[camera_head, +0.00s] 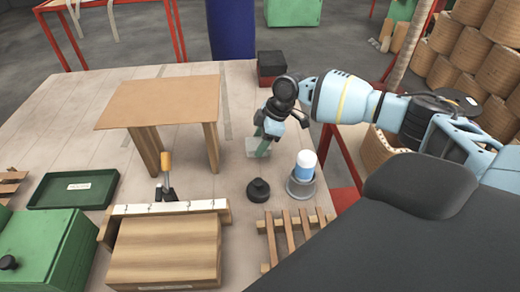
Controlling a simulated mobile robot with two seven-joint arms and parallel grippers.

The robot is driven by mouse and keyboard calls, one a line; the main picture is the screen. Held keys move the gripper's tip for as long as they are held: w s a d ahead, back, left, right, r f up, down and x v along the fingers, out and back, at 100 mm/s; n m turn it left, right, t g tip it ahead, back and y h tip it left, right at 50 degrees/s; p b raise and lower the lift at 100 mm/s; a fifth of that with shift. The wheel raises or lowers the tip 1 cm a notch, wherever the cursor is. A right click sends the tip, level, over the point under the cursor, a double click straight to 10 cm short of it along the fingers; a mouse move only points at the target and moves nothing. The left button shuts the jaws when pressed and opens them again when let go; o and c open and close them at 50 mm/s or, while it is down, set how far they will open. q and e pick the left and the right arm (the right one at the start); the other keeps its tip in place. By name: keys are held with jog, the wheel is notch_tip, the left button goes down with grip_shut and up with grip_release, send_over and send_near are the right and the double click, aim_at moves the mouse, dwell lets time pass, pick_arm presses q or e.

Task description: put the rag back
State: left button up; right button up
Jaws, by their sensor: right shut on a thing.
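My right gripper (264,140) reaches down over the pale table from the right, near the middle of the view. It is shut on a small pale grey-green thing, which I take to be the rag (252,147). The rag is at or just above the tabletop; it is too small to tell whether it touches. The fingers and wrist hide part of it. My left gripper is not in view.
A blue and white cylinder (305,165) stands in a grey holder (300,188), beside a black knobbed weight (258,190). A dark red-black box (271,66) is behind the gripper. A wooden stand (160,100), green tray (75,189) and wooden block (165,250) lie left.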

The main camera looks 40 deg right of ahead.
jog(key=shift+f, duration=1.85)
jog(key=shift+f, duration=0.15)
jog(key=o, duration=0.9)
jog(key=shift+o, duration=0.2)
jog(key=shift+r, duration=0.3)
jog(key=v, duration=1.1)
jog(key=shift+r, duration=0.35)
jog(key=shift+s+d, duration=0.1)
